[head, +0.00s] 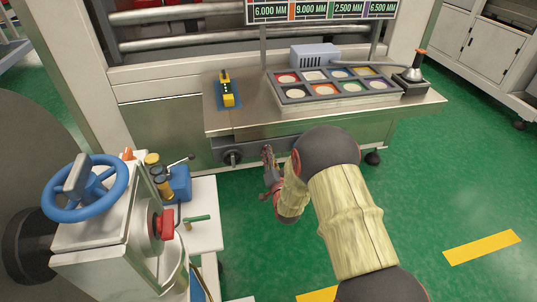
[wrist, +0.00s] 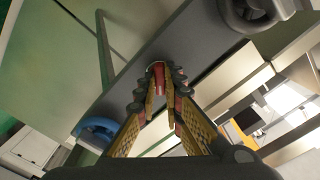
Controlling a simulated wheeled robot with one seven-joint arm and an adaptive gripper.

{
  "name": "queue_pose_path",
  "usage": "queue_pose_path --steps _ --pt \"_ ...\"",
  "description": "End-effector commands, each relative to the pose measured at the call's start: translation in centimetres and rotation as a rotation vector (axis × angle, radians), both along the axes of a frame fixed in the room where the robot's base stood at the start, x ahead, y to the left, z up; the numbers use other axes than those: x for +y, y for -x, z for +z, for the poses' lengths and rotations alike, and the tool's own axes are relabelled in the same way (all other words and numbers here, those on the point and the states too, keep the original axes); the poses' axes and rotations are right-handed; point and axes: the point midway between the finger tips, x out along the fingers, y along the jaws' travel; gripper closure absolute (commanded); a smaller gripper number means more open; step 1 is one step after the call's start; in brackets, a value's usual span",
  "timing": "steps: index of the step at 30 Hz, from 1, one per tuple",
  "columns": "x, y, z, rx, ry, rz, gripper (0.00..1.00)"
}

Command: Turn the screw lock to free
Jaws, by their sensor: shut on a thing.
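My gripper (head: 269,163) is at the dark rail (head: 310,143) under the front edge of the steel worktable. In the wrist view its fingers (wrist: 159,88) are closed around a small red piece (wrist: 158,76), which appears to be the screw lock. The fingers hide most of that piece, and its turned position cannot be read. In the head view the gripper and forearm cover it. A dark round knob (head: 232,157) sits on the same rail, left of my gripper and apart from it. It also shows in the wrist view (wrist: 252,14).
A machine with a blue handwheel (head: 87,188) and a white side shelf (head: 203,232) stands close on the left. The worktable (head: 425,106) carries a tray of coloured discs (head: 334,83), a yellow tool (head: 226,88) and a joystick box (head: 412,79). Green floor is clear on the right.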

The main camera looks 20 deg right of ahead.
Motion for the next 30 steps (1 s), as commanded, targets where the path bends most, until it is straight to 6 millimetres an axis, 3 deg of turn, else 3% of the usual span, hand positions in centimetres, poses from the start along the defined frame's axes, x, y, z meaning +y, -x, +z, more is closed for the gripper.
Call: queue_pose_path --steps 12,22,30 --pt "0.02 0.06 -0.11 -0.045 -0.233 -0.001 1.0" --pt "0.02 0.06 -0.13 -0.052 -0.266 -0.001 1.0" --pt "0.02 0.07 -0.13 -0.093 -0.47 -0.001 1.0"
